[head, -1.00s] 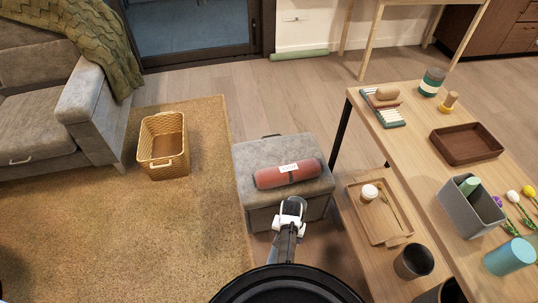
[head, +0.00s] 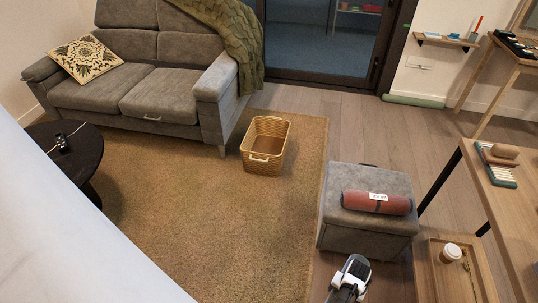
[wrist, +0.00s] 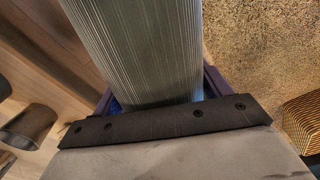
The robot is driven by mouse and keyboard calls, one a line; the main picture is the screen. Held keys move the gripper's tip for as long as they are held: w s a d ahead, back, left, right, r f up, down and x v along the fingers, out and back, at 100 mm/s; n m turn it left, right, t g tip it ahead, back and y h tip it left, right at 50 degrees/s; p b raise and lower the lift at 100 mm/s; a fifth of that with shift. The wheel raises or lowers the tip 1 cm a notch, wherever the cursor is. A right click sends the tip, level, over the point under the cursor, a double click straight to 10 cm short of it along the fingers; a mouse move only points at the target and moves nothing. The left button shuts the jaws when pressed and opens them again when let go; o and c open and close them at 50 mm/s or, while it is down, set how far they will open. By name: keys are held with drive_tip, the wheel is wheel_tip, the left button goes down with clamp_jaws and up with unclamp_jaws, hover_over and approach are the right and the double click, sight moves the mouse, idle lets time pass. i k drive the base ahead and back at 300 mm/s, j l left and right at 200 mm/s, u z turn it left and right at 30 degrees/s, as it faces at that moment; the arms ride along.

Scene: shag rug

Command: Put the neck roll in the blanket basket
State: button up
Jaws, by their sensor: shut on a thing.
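The neck roll (head: 376,202), a reddish-brown cylinder with a white label, lies on top of the grey ottoman (head: 365,240). The blanket basket (head: 265,146), woven and tan, stands on the rug and looks empty. A corner of it shows in the wrist view (wrist: 302,122). My white and black gripper (head: 354,268) is at the ottoman's front side, apart from the neck roll. In the wrist view a dark bar with screws (wrist: 165,124), apparently the ottoman's handle, crosses grey fabric at my jaws. A ribbed grey surface hides the contact; the neck roll is not seen there.
The shag rug (head: 210,200) is open between ottoman and basket. A grey sofa (head: 160,75) stands behind. A wooden table (head: 505,215) with a lower shelf is close on the right. A round black table (head: 75,150) is at the left. A green roll (head: 412,101) lies by the wall.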

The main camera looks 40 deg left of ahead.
sight(271, 152)
drive_tip(key=k+u, duration=0.1)
drive_tip(key=u, duration=0.3)
drive_tip(key=k+u, duration=0.1)
drive_tip(key=u, duration=0.3)
drive_tip(key=i+j+u, duration=0.15)
drive_tip(key=u, duration=0.3)
drive_tip(key=i+u, duration=0.15)
drive_tip(key=u, duration=0.3)
drive_tip(key=i+j, duration=0.1)
drive_tip(key=i, duration=1.85)
drive_tip(key=i+z, duration=0.6)
drive_tip(key=z, duration=0.25)
drive_tip(key=i+z, duration=0.5)
drive_tip(key=i, duration=0.4)
